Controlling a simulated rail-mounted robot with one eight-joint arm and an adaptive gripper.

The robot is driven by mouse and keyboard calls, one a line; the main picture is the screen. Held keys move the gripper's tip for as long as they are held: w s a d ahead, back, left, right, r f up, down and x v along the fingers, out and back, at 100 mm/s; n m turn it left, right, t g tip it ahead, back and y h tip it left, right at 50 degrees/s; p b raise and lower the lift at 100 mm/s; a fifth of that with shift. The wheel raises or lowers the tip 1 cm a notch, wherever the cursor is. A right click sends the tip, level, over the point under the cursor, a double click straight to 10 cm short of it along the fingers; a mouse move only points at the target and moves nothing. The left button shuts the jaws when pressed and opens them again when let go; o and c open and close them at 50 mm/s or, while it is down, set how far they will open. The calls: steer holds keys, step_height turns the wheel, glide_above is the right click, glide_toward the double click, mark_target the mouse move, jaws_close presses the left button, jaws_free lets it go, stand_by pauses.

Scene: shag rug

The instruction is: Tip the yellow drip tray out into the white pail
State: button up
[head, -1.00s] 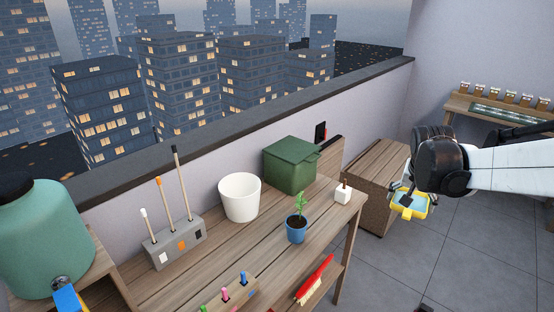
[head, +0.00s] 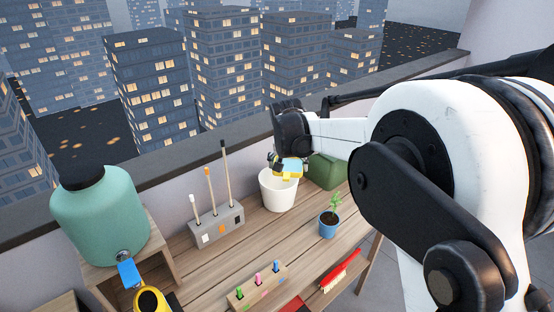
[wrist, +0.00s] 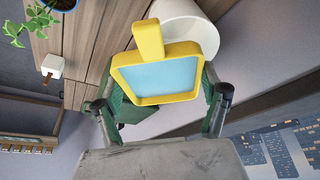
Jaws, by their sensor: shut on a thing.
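The yellow drip tray (head: 291,178) is held in my gripper (head: 284,160), over the mouth of the white pail (head: 277,194). In the wrist view the tray (wrist: 168,99) sits between my two fingers, its handle tab pointing toward the top of the picture. A light blue surface, seemingly water, fills its inside. The white pail (wrist: 192,18) shows behind the tray in that view, partly hidden by it. I cannot tell exactly how far the tray is tilted. The pail stands upright on the wooden bench.
A green box (head: 326,172) stands just right of the pail. A grey holder with upright sticks (head: 217,229) is to its left, a potted plant (head: 328,222) in front. A green tank (head: 100,215) is far left. A red brush (head: 340,270) lies low at the front.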

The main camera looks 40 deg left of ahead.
steer(key=s+a, duration=0.2)
steer(key=a, duration=0.1)
steer(key=shift+f+b, duration=0.85)
steer(key=shift+f, duration=1.9)
steer(key=shift+r+g, duration=0.3)
steer(key=shift+g, duration=0.2)
steer(key=shift+r+g+h+p, duration=0.25)
steer(key=shift+g+h+p, duration=0.15)
steer(key=shift+w+r, duration=0.1)
steer(key=shift+r+g+h, duration=0.2)
steer(key=shift+g+h, duration=0.1)
steer(key=shift+g, duration=0.1)
steer(key=shift+a, duration=0.1)
